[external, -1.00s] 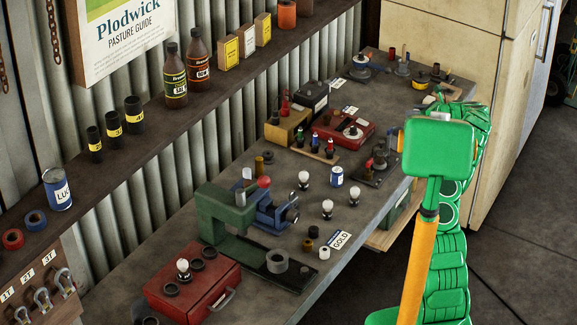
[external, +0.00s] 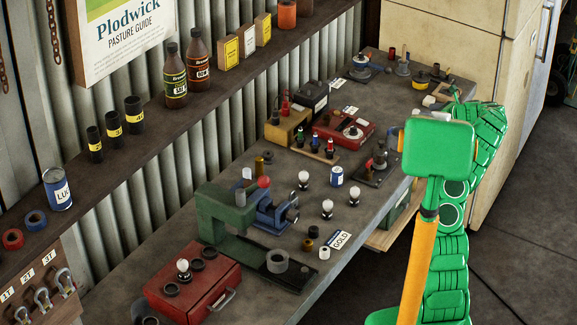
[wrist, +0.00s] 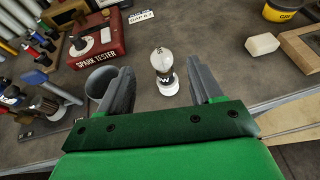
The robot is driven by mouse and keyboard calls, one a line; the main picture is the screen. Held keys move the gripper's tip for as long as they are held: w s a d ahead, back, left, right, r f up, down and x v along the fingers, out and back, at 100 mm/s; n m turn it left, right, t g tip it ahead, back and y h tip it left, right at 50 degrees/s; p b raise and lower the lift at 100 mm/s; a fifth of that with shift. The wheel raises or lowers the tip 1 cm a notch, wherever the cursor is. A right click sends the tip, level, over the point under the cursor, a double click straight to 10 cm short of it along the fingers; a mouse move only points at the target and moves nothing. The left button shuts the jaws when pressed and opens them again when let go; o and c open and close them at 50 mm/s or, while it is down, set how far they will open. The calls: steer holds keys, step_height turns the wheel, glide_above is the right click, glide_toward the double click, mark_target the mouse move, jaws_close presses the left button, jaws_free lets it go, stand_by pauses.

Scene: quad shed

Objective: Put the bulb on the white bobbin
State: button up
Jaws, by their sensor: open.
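In the wrist view a bulb (wrist: 161,60) with a pale glass globe and a dark collar stands upright, its lower end on a small white round piece (wrist: 169,87) that looks like a white bobbin. My gripper (wrist: 160,82) is open, one finger on each side of this bulb, with visible gaps. In the external view my arm hides that spot and the fingers. Other bulbs stand on the bench there: one at the back (external: 304,179), one in front (external: 327,208) and one to the right (external: 354,195). A small white cylinder (external: 324,253) stands near the bench's front edge.
A red spark tester (wrist: 97,40) stands left of the bulb in the wrist view. A pale block (wrist: 262,44), a wooden tray (wrist: 302,45) and a yellow tub (wrist: 286,10) lie to the right.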

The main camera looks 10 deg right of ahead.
steer(key=shift+v, duration=2.6)
steer(key=s+a+r+n+g+y, duration=0.15)
steer(key=s+a+r+n, duration=0.25)
steer(key=a, duration=0.7)
steer(key=s+a+r+n+g+y, duration=0.1)
steer(key=s+a+r+n+g, duration=0.3)
steer(key=a, duration=0.6)
steer(key=s+a+r+n+g+h, duration=0.1)
steer(key=s+a+r+n+g, duration=0.1)
steer(key=s+a+n, duration=0.4)
steer(key=s+a+r+n+g+h, duration=0.1)
steer(key=s+a+r+n+g, duration=0.1)
steer(key=s+a, duration=0.7)
steer(key=s+a+f+n+g+h, duration=0.15)
steer(key=s+n, duration=0.25)
steer(key=s, duration=0.5)
steer(key=s+f+n+h, duration=0.1)
steer(key=s+n+h, duration=0.15)
steer(key=s, duration=0.75)
steer(key=s+d+f+n+h, duration=0.2)
steer(key=s+d+n, duration=0.1)
steer(key=s, duration=0.6)
steer(key=s+d+f+n+g+h, duration=0.1)
steer(key=s+d+f+n+h, duration=0.1)
steer(key=s, duration=0.8)
steer(key=d+n, duration=0.1)
steer(key=d, duration=0.1)
steer(key=shift+s+d+f+g, duration=0.15)
steer(key=shift+d+f+g, duration=0.05)
steer(key=shift+d+g, duration=0.1)
